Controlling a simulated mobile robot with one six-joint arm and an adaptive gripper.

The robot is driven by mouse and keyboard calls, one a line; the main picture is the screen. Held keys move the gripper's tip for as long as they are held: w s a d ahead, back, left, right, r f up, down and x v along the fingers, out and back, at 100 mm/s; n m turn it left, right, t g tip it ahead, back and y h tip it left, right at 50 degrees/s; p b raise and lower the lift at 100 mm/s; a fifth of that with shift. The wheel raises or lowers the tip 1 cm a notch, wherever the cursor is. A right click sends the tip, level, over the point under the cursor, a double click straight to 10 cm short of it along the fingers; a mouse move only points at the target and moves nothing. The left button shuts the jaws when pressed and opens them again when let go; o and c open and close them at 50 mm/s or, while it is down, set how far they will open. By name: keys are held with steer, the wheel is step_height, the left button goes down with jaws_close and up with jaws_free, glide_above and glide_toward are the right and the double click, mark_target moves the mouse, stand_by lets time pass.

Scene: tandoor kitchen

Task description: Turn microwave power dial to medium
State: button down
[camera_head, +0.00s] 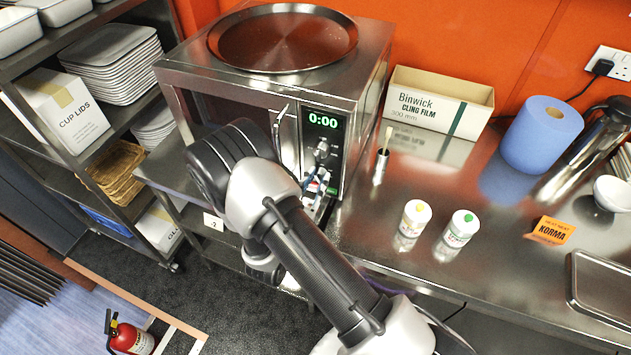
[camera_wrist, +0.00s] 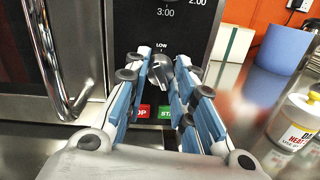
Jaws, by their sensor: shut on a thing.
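The microwave (camera_head: 255,85) is a steel box on the counter, with a dark control panel and a green display reading 0:00. Its grey power dial (camera_wrist: 161,72) sits on the panel below a white LOW mark, above the red and green buttons. The dial's bar looks roughly upright, tilted slightly, near LOW; its exact setting is hard to tell. My gripper (camera_wrist: 164,66) faces the panel, with its blue-padded fingers on either side of the dial and shut on it.
The microwave's door handle (camera_wrist: 48,55) stands out left of my fingers. A round steel tray (camera_head: 283,38) lies on top of the microwave. Two white jars (camera_head: 415,213) (camera_head: 461,228) and a brush (camera_head: 381,160) stand on the counter to the right.

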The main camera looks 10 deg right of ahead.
steer(key=n, duration=0.6)
steer(key=shift+p, duration=0.4)
steer(key=shift+n, duration=0.5)
steer(key=c, duration=1.3)
jaws_free()
steer(key=v, duration=1.2)
steer(key=shift+s+d+f, duration=0.1)
steer(key=shift+d+f, duration=0.05)
